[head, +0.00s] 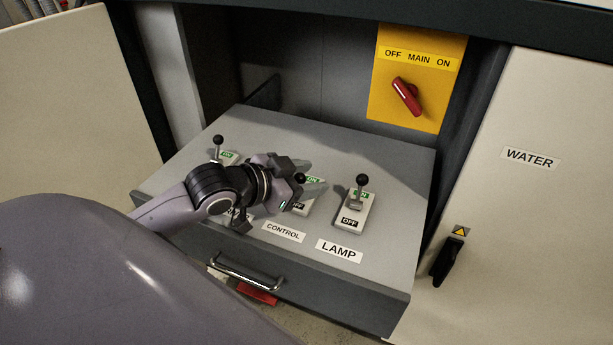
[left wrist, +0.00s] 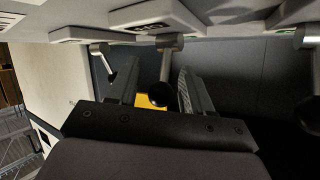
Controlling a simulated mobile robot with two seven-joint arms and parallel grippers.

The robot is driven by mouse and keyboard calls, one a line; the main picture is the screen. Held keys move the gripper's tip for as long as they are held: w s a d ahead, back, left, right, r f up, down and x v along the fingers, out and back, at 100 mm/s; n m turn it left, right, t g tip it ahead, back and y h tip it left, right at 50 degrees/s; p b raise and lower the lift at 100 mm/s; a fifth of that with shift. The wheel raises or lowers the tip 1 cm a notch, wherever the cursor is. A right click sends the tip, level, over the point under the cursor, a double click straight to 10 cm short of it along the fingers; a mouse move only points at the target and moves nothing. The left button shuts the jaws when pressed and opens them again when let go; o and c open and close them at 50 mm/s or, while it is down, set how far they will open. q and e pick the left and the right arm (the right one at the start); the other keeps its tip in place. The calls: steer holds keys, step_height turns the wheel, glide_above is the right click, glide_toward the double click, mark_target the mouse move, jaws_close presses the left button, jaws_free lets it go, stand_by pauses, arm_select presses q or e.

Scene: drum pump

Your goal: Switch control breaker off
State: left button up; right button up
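The control breaker is the middle switch on the grey sloped panel, above the CONTROL label (head: 283,232). Its ON and OFF plate (head: 299,206) is partly hidden by my left gripper (head: 301,178). Its black ball knob (head: 300,178) shows between the fingers. In the left wrist view, the lever with its black ball (left wrist: 160,94) stands between the two open fingers of my left gripper (left wrist: 160,92), with gaps on both sides. I cannot tell exactly how its lever is tilted. My right gripper is not in view.
The lamp breaker (head: 357,206) stands close to the right, and another lever switch (head: 218,143) stands to the left. A yellow main switch plate (head: 405,115) with a red handle is behind. A drawer handle (head: 245,272) is below. A WATER cabinet door (head: 531,190) is right.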

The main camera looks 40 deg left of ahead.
arm_select(q)
steer(key=shift+v, duration=3.6)
